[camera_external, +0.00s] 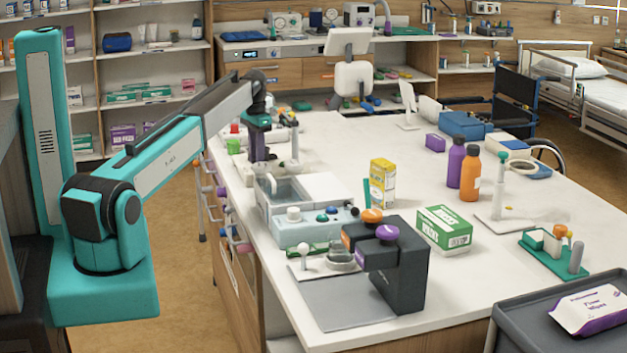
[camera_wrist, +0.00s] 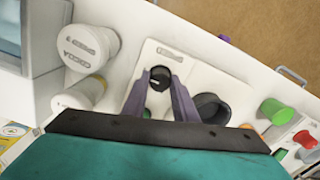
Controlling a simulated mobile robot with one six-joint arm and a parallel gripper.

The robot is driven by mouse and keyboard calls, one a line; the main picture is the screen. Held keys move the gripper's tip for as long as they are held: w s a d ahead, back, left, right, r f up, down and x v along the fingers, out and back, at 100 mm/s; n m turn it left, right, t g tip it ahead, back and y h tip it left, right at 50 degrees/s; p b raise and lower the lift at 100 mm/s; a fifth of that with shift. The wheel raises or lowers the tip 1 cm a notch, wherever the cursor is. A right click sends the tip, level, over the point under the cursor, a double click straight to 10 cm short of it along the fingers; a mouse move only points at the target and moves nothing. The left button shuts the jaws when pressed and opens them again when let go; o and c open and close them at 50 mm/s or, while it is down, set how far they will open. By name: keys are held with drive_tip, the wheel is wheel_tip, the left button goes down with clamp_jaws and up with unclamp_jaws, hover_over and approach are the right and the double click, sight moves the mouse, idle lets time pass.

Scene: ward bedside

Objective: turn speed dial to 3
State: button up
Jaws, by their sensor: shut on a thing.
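The speed dial (camera_wrist: 158,78) is a small black knob with a pale mark, on a white device (camera_wrist: 185,72) in the wrist view. My gripper (camera_wrist: 160,82) has its two purple fingers shut on the dial, one on each side. Any scale numbers around the dial are too small to read, so I cannot tell its setting. A dark round cup (camera_wrist: 212,108) sits on the same device, right of the dial. In the external view my gripper (camera_external: 259,157) points down at the far-left part of the white bench, and the dial is hidden there.
White lidded jars (camera_wrist: 88,47) stand left of the device in the wrist view. A green cap (camera_wrist: 272,110) and a red cap (camera_wrist: 304,139) are at its right. A clear-walled bath (camera_external: 270,196) stands in front of my gripper on the bench (camera_external: 330,140).

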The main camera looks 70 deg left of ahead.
idle(0.3)
drive_tip(key=o, duration=1)
drive_tip(key=shift+o, duration=0.2)
drive_tip(key=shift+r, duration=0.2)
wheel_tip(320, 180, up, 14)
drive_tip(key=p, duration=0.7)
drive_tip(key=shift+f+p, duration=0.25)
drive_tip(key=shift+p, duration=0.05)
drive_tip(key=shift+f, duration=0.1)
